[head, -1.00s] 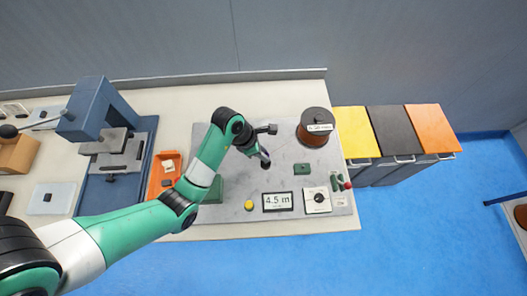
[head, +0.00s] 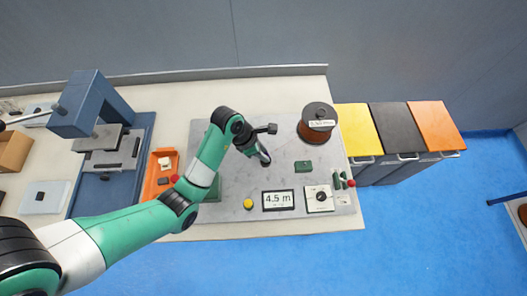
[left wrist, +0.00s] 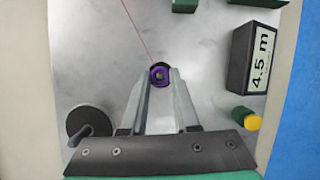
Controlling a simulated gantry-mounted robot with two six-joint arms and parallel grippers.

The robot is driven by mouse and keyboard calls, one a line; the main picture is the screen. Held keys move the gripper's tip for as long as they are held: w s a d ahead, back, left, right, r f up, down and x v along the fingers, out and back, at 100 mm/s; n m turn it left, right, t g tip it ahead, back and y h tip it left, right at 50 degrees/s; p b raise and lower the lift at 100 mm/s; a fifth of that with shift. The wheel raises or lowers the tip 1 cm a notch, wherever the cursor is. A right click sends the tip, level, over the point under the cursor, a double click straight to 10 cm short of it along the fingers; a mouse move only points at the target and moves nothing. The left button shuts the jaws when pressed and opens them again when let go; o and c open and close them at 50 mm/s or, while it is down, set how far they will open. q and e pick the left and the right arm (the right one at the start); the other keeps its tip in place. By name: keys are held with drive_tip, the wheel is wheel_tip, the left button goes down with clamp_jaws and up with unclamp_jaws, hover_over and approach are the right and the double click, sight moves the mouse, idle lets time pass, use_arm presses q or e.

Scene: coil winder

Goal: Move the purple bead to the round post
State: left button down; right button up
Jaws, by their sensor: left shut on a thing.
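The purple bead (left wrist: 159,75) is a small ring in the left wrist view, seen from above, with a dark rim around it. My left gripper (left wrist: 160,82) is shut on it, one fingertip on each side. In the head view my left gripper (head: 264,160) is low over the grey plate, and the bead cannot be made out there. A thin red wire (left wrist: 137,30) runs from the top edge down to the bead. I cannot tell which thing is the round post, or whether one stands under the bead. My right gripper is out of view.
A wire spool (head: 317,124) stands at the plate's back right. The 4.5 m display (head: 278,200), a yellow button (head: 248,204) and a dial box (head: 319,198) line the front. A dark disc with a handle (left wrist: 88,122) lies left of my fingers. An orange tray (head: 152,184) is left.

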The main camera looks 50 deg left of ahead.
use_arm(q)
drive_tip(key=shift+f+b, duration=0.3)
drive_tip(key=shift+f, duration=0.65)
drive_tip(key=c, duration=0.6)
unclamp_jaws()
drive_tip(key=shift+r, duration=0.1)
drive_tip(key=p+v, duration=0.5)
drive_tip(key=v, duration=0.6)
drive_tip(key=shift+s+r, duration=0.15)
drive_tip(key=shift+r, duration=0.1)
